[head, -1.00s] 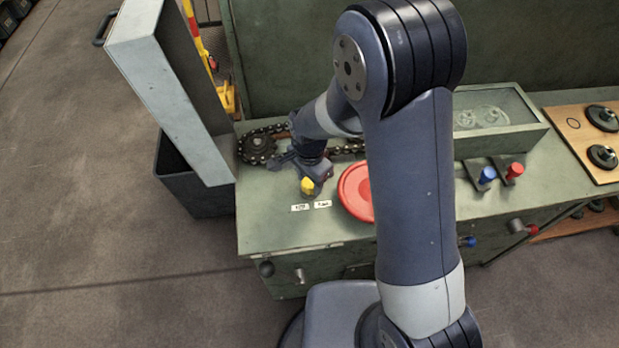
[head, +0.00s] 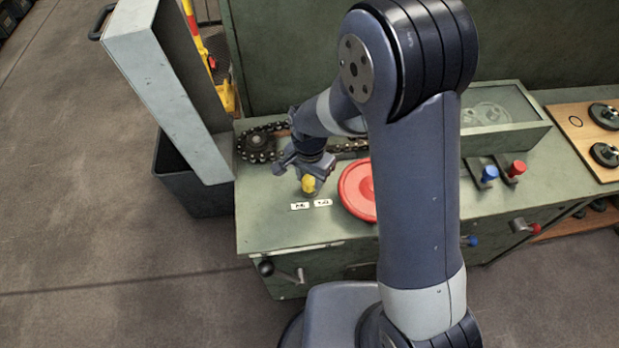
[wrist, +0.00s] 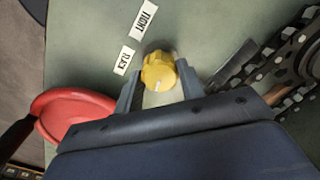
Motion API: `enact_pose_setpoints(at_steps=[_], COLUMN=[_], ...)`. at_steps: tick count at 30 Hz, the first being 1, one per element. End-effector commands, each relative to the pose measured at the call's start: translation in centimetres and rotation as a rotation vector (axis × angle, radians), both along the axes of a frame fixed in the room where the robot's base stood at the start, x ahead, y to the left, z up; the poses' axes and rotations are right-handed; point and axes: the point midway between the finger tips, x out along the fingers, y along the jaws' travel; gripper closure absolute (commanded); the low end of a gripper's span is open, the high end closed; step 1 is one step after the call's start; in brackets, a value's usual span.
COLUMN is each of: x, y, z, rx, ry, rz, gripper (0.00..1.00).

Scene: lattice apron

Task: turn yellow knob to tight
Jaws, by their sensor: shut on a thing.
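The yellow knob (head: 308,184) stands on the green bench top, and it also shows in the wrist view (wrist: 159,71). A pale pointer line shows on its face in the wrist view. My gripper (head: 306,178) is at the knob, with a finger on each side and shut on it. In the wrist view my gripper (wrist: 160,82) covers part of the knob's sides. Two white labels lie beside the knob: one reads TIGHT (wrist: 144,20), the other (wrist: 124,61) appears to read SLACK. The knob's base is mostly hidden.
A red round disc (head: 357,190) lies right of the knob. A chain on a sprocket (head: 258,145) runs behind my gripper. A grey upright panel (head: 170,90) stands at the left. Blue (head: 489,173) and red (head: 517,168) knobs stand farther right.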

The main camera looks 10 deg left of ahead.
Motion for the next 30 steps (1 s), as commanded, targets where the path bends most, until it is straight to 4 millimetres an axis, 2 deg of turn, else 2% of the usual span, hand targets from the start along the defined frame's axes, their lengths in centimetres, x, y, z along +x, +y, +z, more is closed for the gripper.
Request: enact_pose_setpoints(at_steps=[30], x=[0.06], y=[0.10], z=[-0.04], rx=[0.001], ry=[-0.003], rz=[0.963], gripper=[0.85])
